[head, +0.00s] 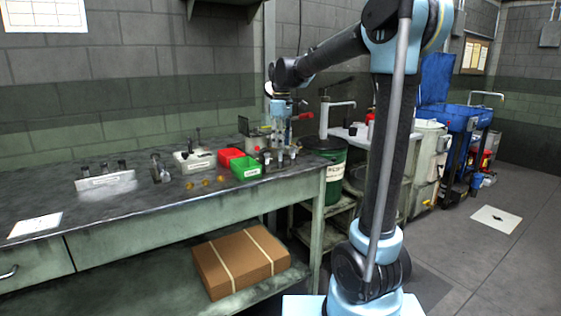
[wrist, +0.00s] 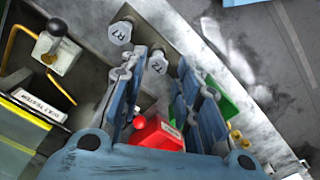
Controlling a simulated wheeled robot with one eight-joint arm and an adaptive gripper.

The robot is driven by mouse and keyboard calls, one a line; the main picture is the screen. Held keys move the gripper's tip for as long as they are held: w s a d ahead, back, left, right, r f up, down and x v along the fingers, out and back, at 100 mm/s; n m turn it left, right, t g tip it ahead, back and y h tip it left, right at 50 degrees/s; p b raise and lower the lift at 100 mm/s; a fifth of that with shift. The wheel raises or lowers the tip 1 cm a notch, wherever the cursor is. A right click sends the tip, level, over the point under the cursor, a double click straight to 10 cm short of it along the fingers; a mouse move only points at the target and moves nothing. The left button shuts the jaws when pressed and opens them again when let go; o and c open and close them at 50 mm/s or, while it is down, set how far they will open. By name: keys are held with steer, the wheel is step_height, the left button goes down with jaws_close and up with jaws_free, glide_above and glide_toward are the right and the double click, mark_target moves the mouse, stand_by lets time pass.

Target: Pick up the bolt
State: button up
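In the wrist view a hex-headed bolt marked Z7 (wrist: 158,63) shows between my fingertips in the picture. A second hex-headed bolt marked R7 (wrist: 120,33) is up and left of it, outside the fingers. My gripper (wrist: 163,58) is open, with a finger on each side of the Z7 bolt head. I cannot tell how far the fingertips are above or around it. In the head view my gripper (head: 279,134) is over the right end of the bench, above several small upright bolts. Their marks are too small to read there.
The workbench (head: 130,210) carries a red bin (head: 230,157) and a green bin (head: 246,169) just left of my gripper. The red bin (wrist: 157,133) also shows in the wrist view. A black-knobbed lever device (wrist: 55,45) stands at left there. A cardboard box (head: 240,262) lies below.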

mark_target(282, 151)
steer(key=shift+w+f, duration=0.2)
steer(key=shift+f, duration=2.65)
jaws_close()
